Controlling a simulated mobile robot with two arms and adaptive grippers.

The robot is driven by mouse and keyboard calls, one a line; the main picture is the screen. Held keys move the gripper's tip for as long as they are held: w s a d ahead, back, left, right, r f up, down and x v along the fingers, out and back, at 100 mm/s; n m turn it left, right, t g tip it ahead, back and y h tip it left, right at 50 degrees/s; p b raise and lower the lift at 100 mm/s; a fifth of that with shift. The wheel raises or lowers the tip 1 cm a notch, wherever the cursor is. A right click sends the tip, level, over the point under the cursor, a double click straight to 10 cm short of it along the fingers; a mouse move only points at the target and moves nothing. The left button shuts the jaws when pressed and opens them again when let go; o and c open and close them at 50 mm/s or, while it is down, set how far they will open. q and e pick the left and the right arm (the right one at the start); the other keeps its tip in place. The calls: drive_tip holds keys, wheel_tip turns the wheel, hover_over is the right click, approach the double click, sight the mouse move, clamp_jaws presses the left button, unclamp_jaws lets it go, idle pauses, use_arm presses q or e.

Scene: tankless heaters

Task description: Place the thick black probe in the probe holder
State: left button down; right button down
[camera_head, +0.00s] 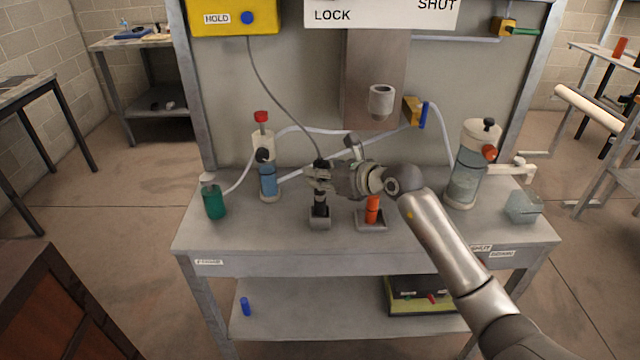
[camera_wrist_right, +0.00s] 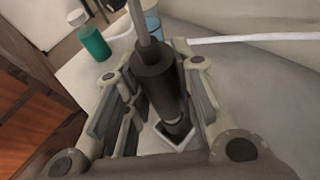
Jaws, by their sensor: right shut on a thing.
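The thick black probe (camera_head: 320,205) stands nearly upright at the middle of the bench, with a grey cable rising from its top. My right gripper (camera_head: 320,178) is shut on its upper part. In the right wrist view the probe (camera_wrist_right: 155,80) is between the fingers (camera_wrist_right: 158,95). The probe holder (camera_head: 320,224), a small grey block, is directly below. In the wrist view the probe's lower end overlaps the holder's pale square rim (camera_wrist_right: 183,145); how deep it sits I cannot tell. My left gripper is not in view.
An orange-red probe (camera_head: 373,208) stands in another holder just right, under my right arm. A blue-filled cylinder (camera_head: 268,180) and a green bottle (camera_head: 213,201) stand left. A clear canister (camera_head: 465,182) stands right. The cable (camera_head: 271,93) hangs from the yellow box (camera_head: 222,18).

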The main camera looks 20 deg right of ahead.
drive_tip(key=shift+f, duration=1.55)
drive_tip(key=shift+f, duration=0.15)
drive_tip(key=c, duration=1.2)
unclamp_jaws()
drive_tip(key=shift+r, duration=0.2)
drive_tip(key=v, duration=1.2)
drive_tip(key=shift+b, duration=0.35)
drive_tip(key=shift+f, duration=0.1)
